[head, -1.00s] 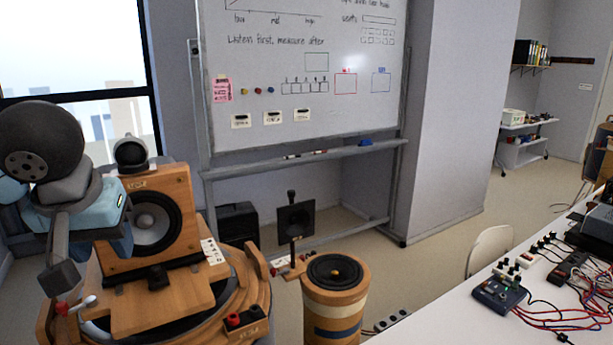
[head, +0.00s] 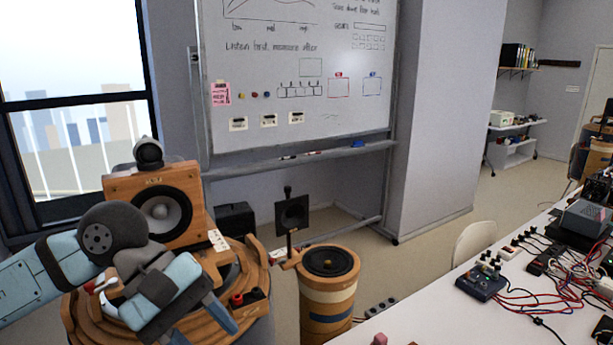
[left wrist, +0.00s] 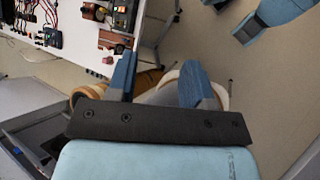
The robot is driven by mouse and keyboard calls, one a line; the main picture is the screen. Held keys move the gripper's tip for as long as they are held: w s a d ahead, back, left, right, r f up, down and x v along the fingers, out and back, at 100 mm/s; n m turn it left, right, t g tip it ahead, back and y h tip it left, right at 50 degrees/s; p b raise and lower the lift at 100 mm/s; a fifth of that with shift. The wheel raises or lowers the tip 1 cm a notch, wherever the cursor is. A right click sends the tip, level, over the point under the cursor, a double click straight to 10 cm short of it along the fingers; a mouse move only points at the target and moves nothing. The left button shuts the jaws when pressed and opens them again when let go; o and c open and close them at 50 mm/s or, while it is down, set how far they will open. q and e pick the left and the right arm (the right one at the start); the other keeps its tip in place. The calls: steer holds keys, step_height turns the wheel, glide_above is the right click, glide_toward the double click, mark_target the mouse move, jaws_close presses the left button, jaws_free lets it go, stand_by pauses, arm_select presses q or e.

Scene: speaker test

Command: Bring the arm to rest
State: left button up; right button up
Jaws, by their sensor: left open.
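My left arm (head: 65,275) comes in from the left in the head view and bends in front of the round wooden speaker stand. My left gripper (head: 203,326) points down and to the right, in front of the stand's lower edge. In the left wrist view its two blue fingers stand apart and the left gripper (left wrist: 158,78) is open, with nothing held between them.
The wooden speaker (head: 160,213) stands on the round wooden stand (head: 255,322) behind my arm. A wooden drum-like speaker (head: 328,292) is to its right. A white table (head: 440,318) with cables and a blue box (head: 481,284) fills the right. A whiteboard (head: 300,60) stands behind.

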arm_select(q)
steer(key=d+r+n+g+h+p, duration=0.1)
steer(key=d+r+n+h+p, duration=0.1)
steer(key=d+n+h, duration=0.8)
steer(key=w+a+f+n+t+p, duration=0.1)
steer(key=w+a+f+n+t, duration=0.3)
steer(key=n+t, duration=0.8)
steer(key=w+a+f+n+t+p, duration=0.15)
steer(key=a+f+n+t, duration=0.45)
steer(key=n, duration=1.1)
steer(key=s+a+f+n+t+y, duration=0.1)
steer(key=a+f+n+y, duration=0.1)
steer(key=f+n+y, duration=0.45)
steer(key=s+a+f+n+t+y, duration=0.15)
steer(key=f+n+y, duration=0.25)
steer(key=f+n, duration=0.45)
steer(key=s+a+f+n+g+y, duration=0.2)
steer(key=s+f+n+g, duration=0.1)
steer(key=s+f, duration=0.3)
steer(key=s+a+f+n+g+y+p, duration=0.1)
steer(key=s+a+f+n+g+y, duration=0.1)
steer(key=s+f+n, duration=0.4)
step_height(320, 180, down, 3)
steer(key=shift+r+g, duration=0.1)
steer(key=shift+g, duration=0.45)
